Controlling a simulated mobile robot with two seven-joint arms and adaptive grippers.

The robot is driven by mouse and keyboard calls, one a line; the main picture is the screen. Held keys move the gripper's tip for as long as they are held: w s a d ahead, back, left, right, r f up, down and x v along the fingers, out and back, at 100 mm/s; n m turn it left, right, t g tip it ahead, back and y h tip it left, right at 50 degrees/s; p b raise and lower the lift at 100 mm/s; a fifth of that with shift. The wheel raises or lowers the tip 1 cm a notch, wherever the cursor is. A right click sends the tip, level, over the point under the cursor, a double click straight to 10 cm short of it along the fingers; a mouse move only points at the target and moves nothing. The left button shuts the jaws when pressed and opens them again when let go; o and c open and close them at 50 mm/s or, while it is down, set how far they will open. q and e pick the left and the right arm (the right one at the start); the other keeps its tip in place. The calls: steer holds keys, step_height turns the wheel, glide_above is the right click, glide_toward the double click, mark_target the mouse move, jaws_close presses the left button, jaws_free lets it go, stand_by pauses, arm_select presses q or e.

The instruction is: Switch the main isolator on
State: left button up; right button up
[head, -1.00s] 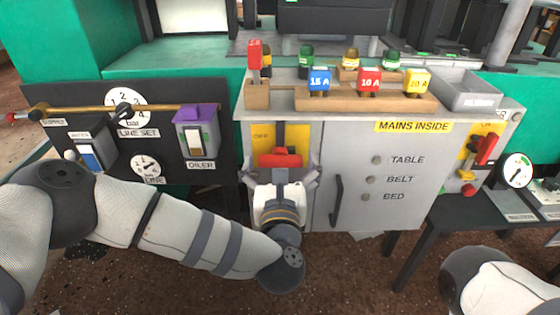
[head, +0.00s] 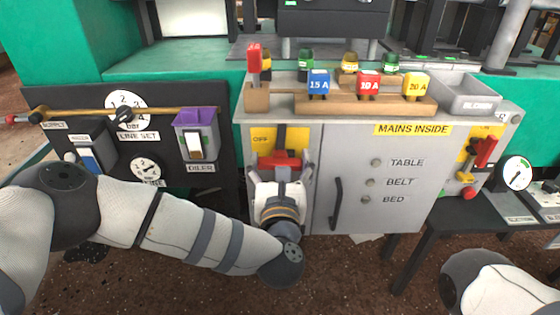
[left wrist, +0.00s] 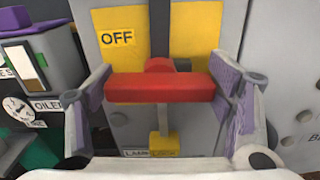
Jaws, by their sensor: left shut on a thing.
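The main isolator has a red bar handle (head: 280,160) on a yellow plate (head: 262,138) at the left of the grey cabinet front. In the left wrist view the handle (left wrist: 160,87) lies level across a dark upright strip, with an OFF label (left wrist: 116,38) at upper left. My left gripper (head: 280,171) is at the handle, one finger at each end. In the left wrist view its purple pads (left wrist: 160,92) are shut on the bar's two ends. A small yellow tab (left wrist: 164,144) shows below the handle. My right gripper is out of view.
A black door handle (head: 336,203) stands right of the isolator, on the cabinet door marked MAINS INSIDE. A wooden rack (head: 350,102) with coloured fuse plugs sits on top. Another red-lever switch (head: 483,152) is at right.

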arm_select(q)
steer(key=m+p, duration=0.1)
steer(key=m, duration=0.2)
steer(key=shift+r, duration=0.1)
steer(key=shift+d+m+p, duration=0.1)
steer(key=shift+m+p, duration=0.45)
steer(key=shift+m, duration=1.05)
steer(key=o, duration=1.7)
steer(key=s, duration=1.2)
